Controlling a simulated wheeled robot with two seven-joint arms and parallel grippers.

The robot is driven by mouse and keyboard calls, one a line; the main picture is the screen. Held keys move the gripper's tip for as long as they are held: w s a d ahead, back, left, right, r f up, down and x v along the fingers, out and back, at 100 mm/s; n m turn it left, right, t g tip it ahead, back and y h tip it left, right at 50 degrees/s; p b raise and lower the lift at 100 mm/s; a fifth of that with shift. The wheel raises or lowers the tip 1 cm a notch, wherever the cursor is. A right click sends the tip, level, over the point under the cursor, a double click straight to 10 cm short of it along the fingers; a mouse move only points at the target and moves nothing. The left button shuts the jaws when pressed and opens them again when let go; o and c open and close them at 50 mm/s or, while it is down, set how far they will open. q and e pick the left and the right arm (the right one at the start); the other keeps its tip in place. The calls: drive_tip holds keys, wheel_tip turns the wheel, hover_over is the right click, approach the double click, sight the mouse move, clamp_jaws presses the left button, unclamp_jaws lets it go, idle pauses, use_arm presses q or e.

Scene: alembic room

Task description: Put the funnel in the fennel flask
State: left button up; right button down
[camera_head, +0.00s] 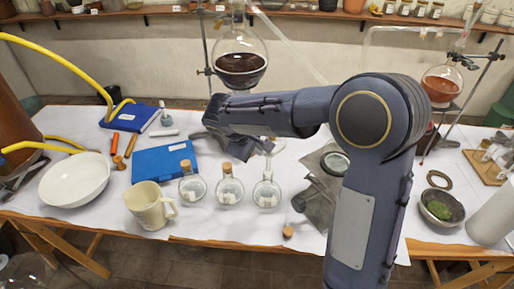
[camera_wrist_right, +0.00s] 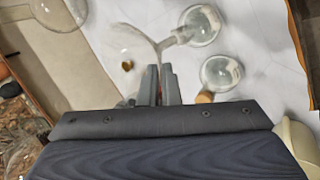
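Three round flasks stand in a row on the white table in the head view. The left flask (camera_head: 193,189) and middle flask (camera_head: 229,190) have corks; the right flask (camera_head: 267,194) is uncorked. Their labels are too small to read. My right gripper (camera_head: 266,148) is just above the uncorked flask. In the right wrist view its fingers (camera_wrist_right: 163,72) are nearly together at a clear glass funnel (camera_wrist_right: 133,44). My left gripper is not in view.
A loose cork (camera_head: 287,232) lies near the front edge. A cream mug (camera_head: 148,206), white bowl (camera_head: 74,181) and blue box (camera_head: 163,161) are to the left. A large flask of dark liquid (camera_head: 241,62) is on a stand behind. A mortar (camera_head: 441,207) is at right.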

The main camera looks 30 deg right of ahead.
drive_tip(key=shift+f+b, duration=1.35)
drive_tip(key=shift+f, duration=0.2)
drive_tip(key=shift+f+b, duration=2.05)
drive_tip(key=shift+f, duration=0.3)
idle(3.2)
drive_tip(key=c, duration=1.6)
unclamp_jaws()
drive_tip(key=shift+o, duration=0.2)
